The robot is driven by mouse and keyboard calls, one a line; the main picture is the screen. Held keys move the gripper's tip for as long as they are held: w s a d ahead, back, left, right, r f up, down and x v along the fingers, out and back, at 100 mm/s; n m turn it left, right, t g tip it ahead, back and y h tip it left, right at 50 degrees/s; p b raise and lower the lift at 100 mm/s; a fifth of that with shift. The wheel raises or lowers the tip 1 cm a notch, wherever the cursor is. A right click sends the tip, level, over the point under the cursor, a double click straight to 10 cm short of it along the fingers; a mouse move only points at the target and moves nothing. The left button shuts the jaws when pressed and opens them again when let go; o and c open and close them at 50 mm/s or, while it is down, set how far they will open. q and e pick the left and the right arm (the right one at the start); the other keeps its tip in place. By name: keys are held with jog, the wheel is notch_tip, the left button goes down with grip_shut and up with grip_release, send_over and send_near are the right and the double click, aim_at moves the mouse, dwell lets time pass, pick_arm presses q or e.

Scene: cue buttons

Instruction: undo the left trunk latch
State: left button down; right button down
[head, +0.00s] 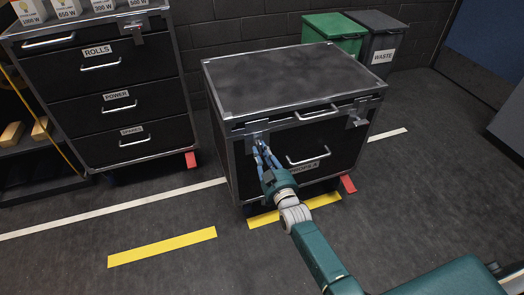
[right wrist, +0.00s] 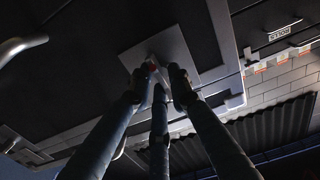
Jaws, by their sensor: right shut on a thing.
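The trunk (head: 290,85) is a black case with metal edges and a closed lid, in the middle of the head view. My right gripper (head: 258,147) is at the left latch (head: 256,137) on its front face and shut on it. In the right wrist view the fingers (right wrist: 163,75) meet at the latch's pale metal plate (right wrist: 178,42). The fingers hide much of the latch, so I cannot tell its exact position. The right latch (head: 357,119) sits near the other front corner, with its handle sticking out. My left gripper is not in view.
A drawer cabinet (head: 90,128) stands to the left with boxes on top. Green (head: 333,29) and grey (head: 375,35) bins stand behind the trunk. A bar handle (head: 317,113) and a lower handle (head: 308,157) stick out of the trunk's front. The floor in front is clear.

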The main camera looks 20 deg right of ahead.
jog(key=shift+d+r+m, duration=0.2)
jog(key=shift+d+m, duration=0.1)
jog(key=c, duration=1.8)
grip_release()
jog(key=shift+o, duration=0.2)
jog(key=shift+f, duration=0.15)
jog(key=shift+s+a, duration=0.1)
jog(key=s, duration=1.1)
jog(key=shift+s+d, duration=0.3)
jog(key=shift+s, duration=0.1)
